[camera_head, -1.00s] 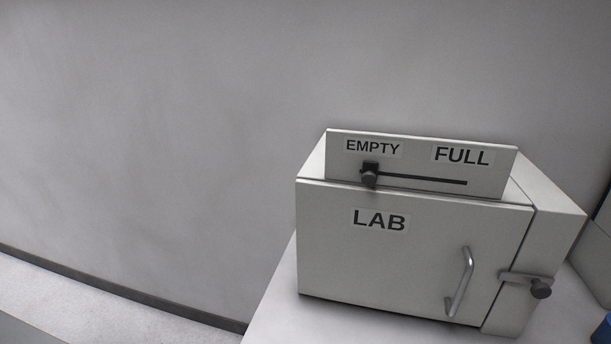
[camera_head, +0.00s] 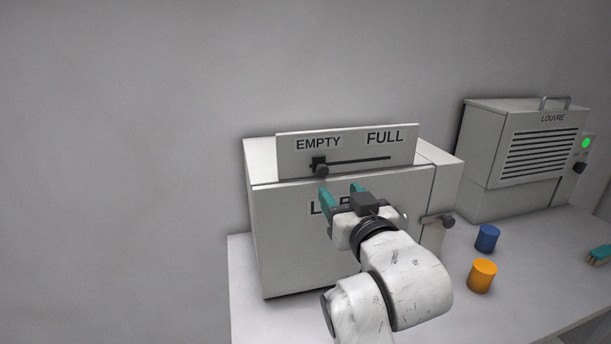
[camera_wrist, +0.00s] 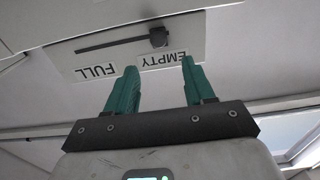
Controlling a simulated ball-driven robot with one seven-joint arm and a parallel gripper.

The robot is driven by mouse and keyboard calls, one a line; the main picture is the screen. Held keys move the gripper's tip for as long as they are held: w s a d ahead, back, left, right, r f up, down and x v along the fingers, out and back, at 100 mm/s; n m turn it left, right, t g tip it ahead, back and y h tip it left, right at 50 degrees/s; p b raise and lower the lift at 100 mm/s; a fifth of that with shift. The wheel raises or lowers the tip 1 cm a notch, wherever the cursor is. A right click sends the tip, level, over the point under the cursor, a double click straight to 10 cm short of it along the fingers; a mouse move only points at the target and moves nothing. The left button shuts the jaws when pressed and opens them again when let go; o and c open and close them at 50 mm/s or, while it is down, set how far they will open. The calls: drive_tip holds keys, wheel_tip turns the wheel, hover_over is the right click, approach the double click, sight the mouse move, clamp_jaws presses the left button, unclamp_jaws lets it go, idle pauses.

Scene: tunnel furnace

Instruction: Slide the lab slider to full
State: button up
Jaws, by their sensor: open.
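The lab slider's dark knob (camera_head: 321,170) sits at the left end of its slot (camera_head: 360,161), below the EMPTY label (camera_head: 318,143). The FULL label (camera_head: 385,137) is at the right. The panel stands on top of the grey LAB box (camera_head: 280,220). My gripper (camera_head: 338,194) has green fingers, open and empty, in front of the box and just below and right of the knob. In the wrist view the panel appears upside down. The knob (camera_wrist: 158,38) lies beyond the open fingertips of my gripper (camera_wrist: 160,70), apart from them.
A LOUVRE box (camera_head: 530,150) with a green light stands at the right. A blue cylinder (camera_head: 487,238), an orange cylinder (camera_head: 482,276) and a brush (camera_head: 600,254) are on the table (camera_head: 540,290). A latch (camera_head: 438,220) juts from the LAB box's right side.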

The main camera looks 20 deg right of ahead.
sight(324, 171)
drive_tip(key=w+p, duration=0.2)
drive_tip(key=w, duration=0.7)
drive_tip(key=shift+w+d, duration=0.1)
drive_tip(key=shift+w, duration=0.15)
clamp_jaws()
idle(0.4)
